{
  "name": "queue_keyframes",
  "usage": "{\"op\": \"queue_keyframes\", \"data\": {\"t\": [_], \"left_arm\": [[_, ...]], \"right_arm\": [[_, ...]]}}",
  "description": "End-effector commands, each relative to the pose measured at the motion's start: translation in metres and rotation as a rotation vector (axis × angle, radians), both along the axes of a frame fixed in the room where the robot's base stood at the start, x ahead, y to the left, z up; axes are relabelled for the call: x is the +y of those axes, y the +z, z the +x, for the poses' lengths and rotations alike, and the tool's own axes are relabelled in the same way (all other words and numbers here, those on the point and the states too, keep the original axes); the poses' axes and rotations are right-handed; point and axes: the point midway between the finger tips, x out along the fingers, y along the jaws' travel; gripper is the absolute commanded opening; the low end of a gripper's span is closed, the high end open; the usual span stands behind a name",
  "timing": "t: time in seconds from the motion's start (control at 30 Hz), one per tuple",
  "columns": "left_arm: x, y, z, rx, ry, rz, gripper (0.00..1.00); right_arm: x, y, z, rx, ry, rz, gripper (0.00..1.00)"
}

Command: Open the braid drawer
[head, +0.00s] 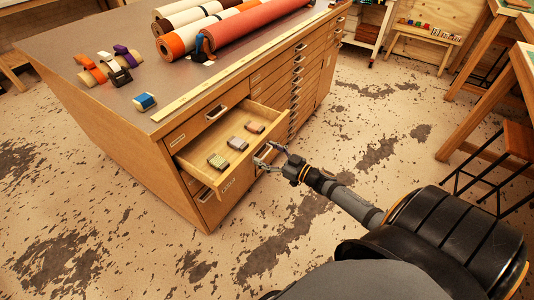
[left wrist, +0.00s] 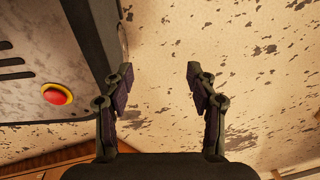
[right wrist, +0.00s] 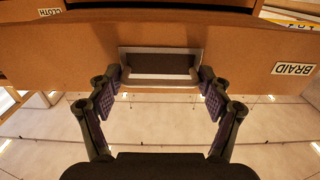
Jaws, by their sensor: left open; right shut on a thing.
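The braid drawer (head: 185,160) is pulled partly out of the wooden cabinet, with several small bundles (head: 238,143) in it. In the right wrist view its wooden front (right wrist: 230,50) carries an upside-down BRAID label (right wrist: 293,69). My right gripper (head: 268,156) is at this drawer's front. Its fingers (right wrist: 161,78) are closed on the two ends of the metal handle (right wrist: 160,82), which spans the space between them. My left gripper (left wrist: 158,75) is open and empty above the floor; it does not show in the head view.
The cabinet top (head: 130,65) holds fabric rolls (head: 240,30), ribbon spools (head: 105,68) and a long ruler (head: 220,80). More shut drawers (head: 298,75) run along the front. Bare floor (head: 340,130) lies before the cabinet; a stool (head: 515,145) stands at right.

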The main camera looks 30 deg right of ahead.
Motion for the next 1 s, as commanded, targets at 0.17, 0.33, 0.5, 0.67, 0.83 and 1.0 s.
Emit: {"op": "queue_keyframes", "data": {"t": [0.17,0.33,0.5,0.67,0.83,1.0], "left_arm": [[0.001,0.001,0.008,-0.012,-0.001,0.001,0.58],[0.002,0.002,0.016,-0.024,-0.001,0.002,0.58],[0.004,0.002,0.014,-0.022,-0.002,0.005,0.58],[0.004,0.001,0.008,-0.012,-0.001,0.005,0.58],[0.004,0.001,0.006,-0.010,-0.001,0.005,0.58],[0.003,0.001,0.007,-0.011,-0.001,0.004,0.58]], "right_arm": [[-0.002,0.004,0.003,-0.003,-0.005,0.000,0.22],[-0.002,0.004,0.003,-0.003,-0.005,0.000,0.82],[-0.001,0.003,0.002,-0.003,-0.003,0.000,0.89],[-0.001,0.002,0.001,-0.002,-0.002,0.001,0.89],[-0.006,0.000,-0.012,0.002,0.000,-0.001,0.89],[-0.020,0.000,-0.046,0.006,0.002,-0.002,0.89]]}}
